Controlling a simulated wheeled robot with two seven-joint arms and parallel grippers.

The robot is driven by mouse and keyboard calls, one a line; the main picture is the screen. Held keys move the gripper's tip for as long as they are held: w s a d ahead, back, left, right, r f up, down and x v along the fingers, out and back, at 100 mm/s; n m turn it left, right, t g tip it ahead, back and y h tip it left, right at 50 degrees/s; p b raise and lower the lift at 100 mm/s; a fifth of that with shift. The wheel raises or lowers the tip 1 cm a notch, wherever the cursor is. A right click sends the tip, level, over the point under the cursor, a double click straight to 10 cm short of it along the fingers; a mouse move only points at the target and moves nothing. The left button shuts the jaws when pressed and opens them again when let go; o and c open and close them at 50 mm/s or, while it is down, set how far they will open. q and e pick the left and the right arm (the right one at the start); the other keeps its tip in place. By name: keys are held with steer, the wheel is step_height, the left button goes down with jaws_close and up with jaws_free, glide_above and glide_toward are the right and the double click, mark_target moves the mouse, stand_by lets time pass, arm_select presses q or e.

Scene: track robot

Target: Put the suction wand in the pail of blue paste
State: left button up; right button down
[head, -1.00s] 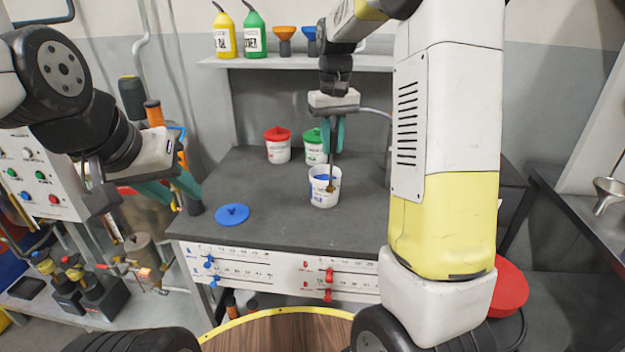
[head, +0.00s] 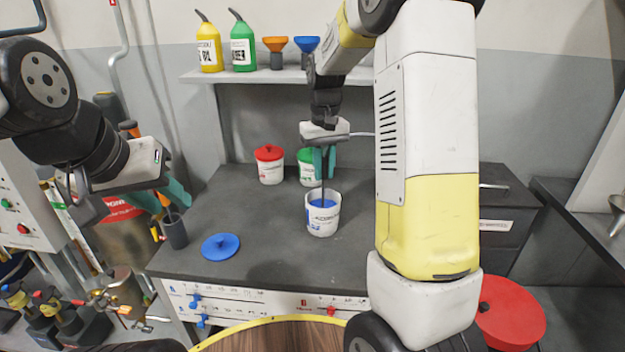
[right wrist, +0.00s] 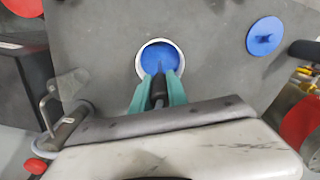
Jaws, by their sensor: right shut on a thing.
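The pail of blue paste (head: 322,222) is a small white tub standing open on the dark bench, with blue paste inside. In the right wrist view the pail (right wrist: 140,66) is just beyond my fingertips. My right gripper (head: 323,174) is above the pail, its teal fingers shut on the suction wand (head: 323,188). The wand's dark thin shaft runs down into the pail's mouth; its lower end is hidden. In the right wrist view, the wand (right wrist: 159,88) shows dark between the fingers.
A blue lid (head: 221,246) lies on the bench left of the pail. A red-lidded tub (head: 270,167) and a green-lidded tub (head: 305,168) stand behind. A grey holder (head: 174,233) is at the left corner. Bottles and funnels line the shelf (head: 290,76) above.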

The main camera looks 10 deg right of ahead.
mark_target(324, 177)
steer(key=shift+f, duration=2.05)
steer(key=c, duration=1.3)
jaws_free()
steer(key=shift+f, duration=0.1)
